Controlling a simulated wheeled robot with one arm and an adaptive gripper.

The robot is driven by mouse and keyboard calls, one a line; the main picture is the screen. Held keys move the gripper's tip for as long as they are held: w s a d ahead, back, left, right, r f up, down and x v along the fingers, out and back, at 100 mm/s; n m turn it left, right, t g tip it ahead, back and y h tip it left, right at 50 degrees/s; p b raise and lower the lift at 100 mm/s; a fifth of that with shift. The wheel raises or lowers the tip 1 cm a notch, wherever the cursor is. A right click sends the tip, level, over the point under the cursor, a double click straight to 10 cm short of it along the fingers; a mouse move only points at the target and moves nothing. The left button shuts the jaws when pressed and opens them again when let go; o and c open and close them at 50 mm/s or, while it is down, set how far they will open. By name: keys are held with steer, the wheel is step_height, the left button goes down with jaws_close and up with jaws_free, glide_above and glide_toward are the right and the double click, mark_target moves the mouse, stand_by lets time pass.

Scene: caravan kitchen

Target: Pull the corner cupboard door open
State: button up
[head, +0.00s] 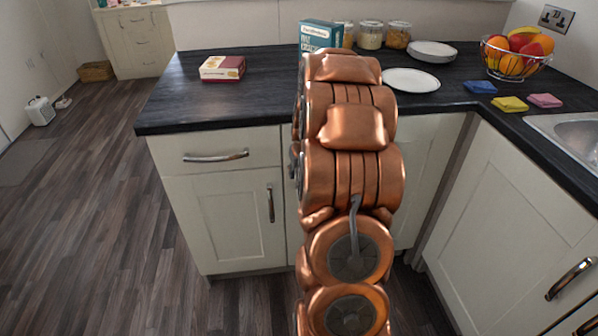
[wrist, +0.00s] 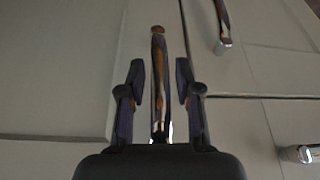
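The pale corner cupboard door (head: 426,165) shows to the right of my copper arm in the head view; the arm hides much of it. It appears shut. In the wrist view the door (wrist: 60,75) fills the left side, and its long metal bar handle (wrist: 158,75) runs up the middle. My gripper (wrist: 160,68) is open, with one dark finger on each side of the handle and a visible gap on both sides. In the head view my gripper is hidden behind my arm.
A neighbouring door handle (head: 270,205) and a drawer handle (head: 216,156) are left of my arm. Another unit with a handle (head: 571,278) stands close on the right. The dark worktop (head: 270,100) overhangs, carrying a plate (head: 411,80) and boxes. Floor (head: 100,210) is clear at left.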

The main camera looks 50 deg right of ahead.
steer(key=shift+f, duration=0.1)
jaws_close()
stand_by(0.7)
